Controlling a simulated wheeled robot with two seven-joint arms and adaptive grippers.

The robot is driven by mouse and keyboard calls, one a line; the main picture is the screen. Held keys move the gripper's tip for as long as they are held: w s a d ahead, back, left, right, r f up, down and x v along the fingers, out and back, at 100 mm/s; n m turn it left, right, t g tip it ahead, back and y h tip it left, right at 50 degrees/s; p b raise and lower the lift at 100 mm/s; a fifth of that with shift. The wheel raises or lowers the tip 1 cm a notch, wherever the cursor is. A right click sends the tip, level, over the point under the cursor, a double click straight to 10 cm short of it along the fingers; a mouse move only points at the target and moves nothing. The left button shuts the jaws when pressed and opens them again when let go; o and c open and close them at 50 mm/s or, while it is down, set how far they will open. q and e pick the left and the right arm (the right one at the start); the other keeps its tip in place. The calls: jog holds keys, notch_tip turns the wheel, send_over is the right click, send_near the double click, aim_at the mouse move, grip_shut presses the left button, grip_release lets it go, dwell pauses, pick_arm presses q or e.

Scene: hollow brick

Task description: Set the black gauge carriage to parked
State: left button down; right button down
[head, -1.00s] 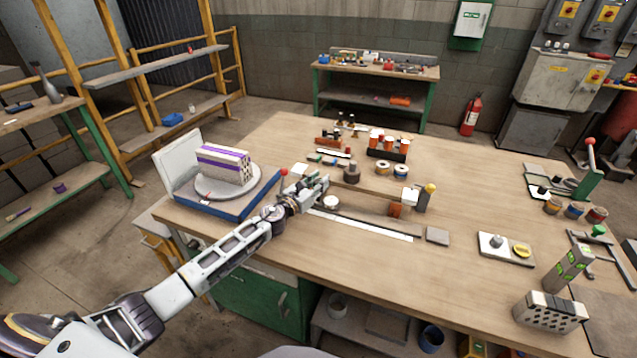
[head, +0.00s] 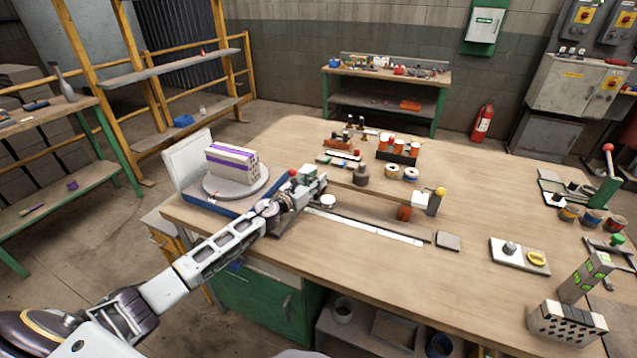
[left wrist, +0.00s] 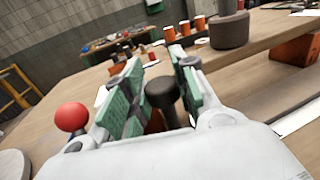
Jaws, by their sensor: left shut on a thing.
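A gauge rail with a white scale strip (head: 370,228) lies along the front half of the workbench. My left gripper (head: 318,184) is over the left end of this rail. In the left wrist view its green-padded fingers (left wrist: 158,98) are shut on an upright black knob (left wrist: 162,95), which looks like the handle of the black gauge carriage. The carriage body is mostly hidden behind the gripper. A round white piece (head: 328,200) shows just beside the fingers, by the rail. My right gripper is not in view.
A red ball knob (left wrist: 72,117) stands close left of the fingers. The blue turntable base (head: 215,204) with a striped block (head: 232,160) is left of the gripper.

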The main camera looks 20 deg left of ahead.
pick_arm(q)
jog(key=shift+a, duration=0.2)
jog(key=c, duration=1.1)
grip_release()
jog(key=shift+a, duration=0.1)
jog(key=shift+s, duration=0.15)
jog(key=shift+s+a, duration=0.15)
jog(key=shift+s, duration=0.55)
jog(key=shift+v, duration=5.1)
